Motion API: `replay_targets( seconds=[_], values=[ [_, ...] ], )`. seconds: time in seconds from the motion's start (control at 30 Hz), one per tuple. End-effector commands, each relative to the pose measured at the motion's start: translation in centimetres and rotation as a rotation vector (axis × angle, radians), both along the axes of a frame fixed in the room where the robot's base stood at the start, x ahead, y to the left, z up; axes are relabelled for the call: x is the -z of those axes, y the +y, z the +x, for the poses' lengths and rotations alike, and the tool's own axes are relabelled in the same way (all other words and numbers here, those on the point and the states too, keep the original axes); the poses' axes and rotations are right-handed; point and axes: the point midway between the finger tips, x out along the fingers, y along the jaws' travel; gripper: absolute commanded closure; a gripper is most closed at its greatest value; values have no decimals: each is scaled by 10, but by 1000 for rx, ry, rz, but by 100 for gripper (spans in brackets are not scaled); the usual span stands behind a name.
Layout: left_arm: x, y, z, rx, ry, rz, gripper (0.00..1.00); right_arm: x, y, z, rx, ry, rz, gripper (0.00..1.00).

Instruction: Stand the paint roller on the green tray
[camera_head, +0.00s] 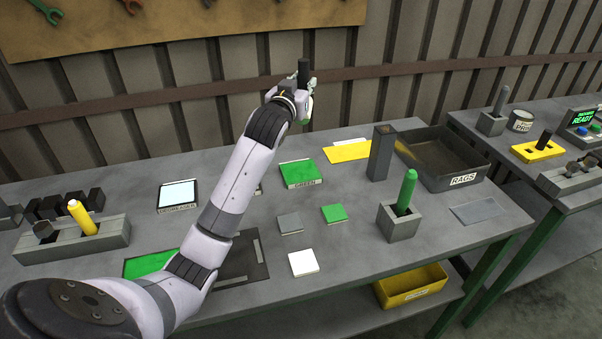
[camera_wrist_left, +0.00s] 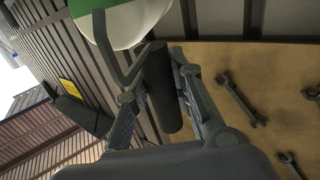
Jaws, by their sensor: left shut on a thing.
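My left gripper (camera_head: 303,92) is raised above the back of the bench. It is shut on the dark handle of the paint roller (camera_head: 304,70), whose handle points up. In the left wrist view the dark handle (camera_wrist_left: 163,92) lies between the two fingers, with a bent dark frame beside it. A white and green rounded part (camera_wrist_left: 125,22) shows at the top edge of that view, only partly in frame. The green tray (camera_head: 299,174), labelled GREEN, lies on the bench below the gripper, with a bare green top. My right gripper is not in view.
A tall grey block (camera_head: 381,152) and a RAGS bin (camera_head: 463,180) stand to the right. A green-handled tool stands in a grey holder (camera_head: 399,224). A yellow sheet (camera_head: 347,151) lies behind the green tray; small grey, green and white squares lie in front.

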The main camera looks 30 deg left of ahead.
Motion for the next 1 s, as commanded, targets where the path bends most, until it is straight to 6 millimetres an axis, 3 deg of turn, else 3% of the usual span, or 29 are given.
replay_targets(
  seconds=[0.07, 0.17, 0.6, 0.7, 1.0],
  values=[
    [-10, 9, 3, -9, -3, 2, 100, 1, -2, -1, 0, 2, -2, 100],
    [-5, 14, 5, -14, 2, 0, 100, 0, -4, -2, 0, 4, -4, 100],
    [107, 12, 4, -13, 5, -2, 100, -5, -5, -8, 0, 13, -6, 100],
    [126, 13, 4, -14, 2, -1, 100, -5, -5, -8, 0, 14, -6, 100],
    [158, 12, 4, -13, 1, -2, 100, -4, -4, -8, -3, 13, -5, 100]
  ],
)
